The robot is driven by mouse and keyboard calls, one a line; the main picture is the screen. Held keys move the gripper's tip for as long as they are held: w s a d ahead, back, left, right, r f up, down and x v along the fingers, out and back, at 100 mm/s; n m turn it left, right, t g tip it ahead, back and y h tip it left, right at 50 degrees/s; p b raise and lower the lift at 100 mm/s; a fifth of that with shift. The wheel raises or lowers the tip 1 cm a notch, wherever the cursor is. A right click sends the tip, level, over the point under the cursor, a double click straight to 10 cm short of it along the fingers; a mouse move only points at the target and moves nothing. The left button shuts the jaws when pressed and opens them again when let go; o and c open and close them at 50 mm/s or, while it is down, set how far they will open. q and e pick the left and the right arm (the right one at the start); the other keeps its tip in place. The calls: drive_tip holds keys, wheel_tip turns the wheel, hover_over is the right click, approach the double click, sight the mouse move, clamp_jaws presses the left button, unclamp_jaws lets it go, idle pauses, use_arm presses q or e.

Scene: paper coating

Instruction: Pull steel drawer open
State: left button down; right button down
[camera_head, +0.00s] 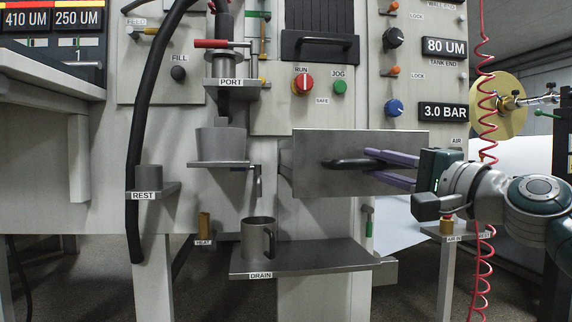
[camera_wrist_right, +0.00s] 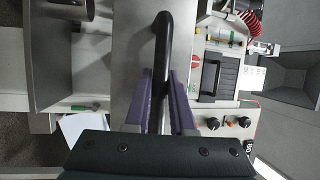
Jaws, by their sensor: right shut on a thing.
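The steel drawer (camera_head: 310,178) has a flat grey front with a dark bar handle (camera_head: 345,163), in the middle of the head view. A strip of its side shows at the left of the front, so it may stand out a little from the cabinet; how far I cannot tell. My right gripper (camera_head: 372,167) comes in from the right with its purple fingers shut on the handle. In the right wrist view the handle (camera_wrist_right: 162,45) runs between the two fingers (camera_wrist_right: 162,95), and the drawer front (camera_wrist_right: 128,60) lies behind it. My left gripper is not in view.
Below the drawer is a DRAIN shelf (camera_head: 320,262) with a metal mug (camera_head: 258,238). A grey cup (camera_head: 221,142) stands on a small shelf at left. A black hose (camera_head: 135,150) hangs further left. A red coiled hose (camera_head: 484,80) hangs near my right arm.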

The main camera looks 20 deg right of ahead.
drive_tip(key=shift+s, duration=0.1)
drive_tip(key=c, duration=0.8)
unclamp_jaws()
drive_tip(key=shift+w, duration=0.2)
drive_tip(key=shift+o, duration=0.2)
drive_tip(key=shift+s, duration=0.1)
drive_tip(key=p+v, duration=0.1)
drive_tip(key=v, duration=0.9)
drive_tip(key=shift+r, duration=0.1)
